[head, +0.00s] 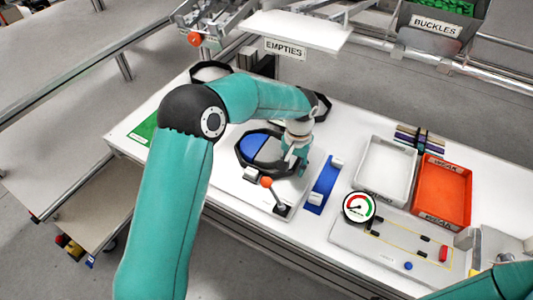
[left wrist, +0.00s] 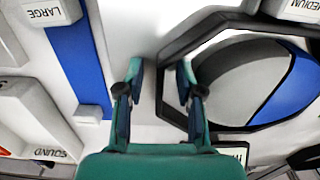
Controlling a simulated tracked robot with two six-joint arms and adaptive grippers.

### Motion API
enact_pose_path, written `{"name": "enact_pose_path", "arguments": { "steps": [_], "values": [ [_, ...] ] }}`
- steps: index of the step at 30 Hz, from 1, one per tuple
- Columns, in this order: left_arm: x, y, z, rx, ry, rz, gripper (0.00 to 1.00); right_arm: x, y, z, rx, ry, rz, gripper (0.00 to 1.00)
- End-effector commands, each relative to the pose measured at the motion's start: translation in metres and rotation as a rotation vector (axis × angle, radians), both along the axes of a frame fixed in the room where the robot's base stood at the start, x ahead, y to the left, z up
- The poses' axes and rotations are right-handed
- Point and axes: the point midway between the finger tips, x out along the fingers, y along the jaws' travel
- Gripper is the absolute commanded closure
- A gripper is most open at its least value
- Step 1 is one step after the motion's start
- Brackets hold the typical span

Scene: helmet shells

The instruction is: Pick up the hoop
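The hoop appears to be the black angular ring (head: 240,163) around a blue and grey shell (head: 256,146) on the white bench in the head view. In the left wrist view the hoop (left wrist: 163,88) surrounds the rounded grey and blue shell (left wrist: 235,75). My left gripper (left wrist: 158,80) is open over the hoop's near side. One finger shows outside the ring and the other inside its edge, with a gap between them. Contact cannot be told. In the head view the left gripper (head: 291,163) partly hides the hoop's right side. My right gripper is out of view.
A lever with an orange knob (head: 266,182) stands in front of the hoop. A blue strip (head: 323,184), a gauge (head: 358,207), a grey tray (head: 385,170) and an orange tray (head: 443,192) lie to the right. Another black ring (head: 210,72) is behind my arm.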

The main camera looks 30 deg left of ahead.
Motion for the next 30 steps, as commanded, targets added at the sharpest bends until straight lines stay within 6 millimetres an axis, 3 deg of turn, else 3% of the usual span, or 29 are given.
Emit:
{"name": "enact_pose_path", "arguments": {
  "steps": [1,6,22,30],
  "values": [
    [0.0,0.0,0.0,0.0,0.0,0.0,0.74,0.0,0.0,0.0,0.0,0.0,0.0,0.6],
    [0.0,0.0,0.0,0.0,-0.001,0.0,1.0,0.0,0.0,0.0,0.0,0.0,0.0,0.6],
    [0.001,0.0,0.005,0.0,-0.003,0.001,1.0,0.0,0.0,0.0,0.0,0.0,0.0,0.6],
    [0.001,0.0,0.032,0.0,-0.006,0.002,1.0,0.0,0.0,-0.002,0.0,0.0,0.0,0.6]
  ]
}}
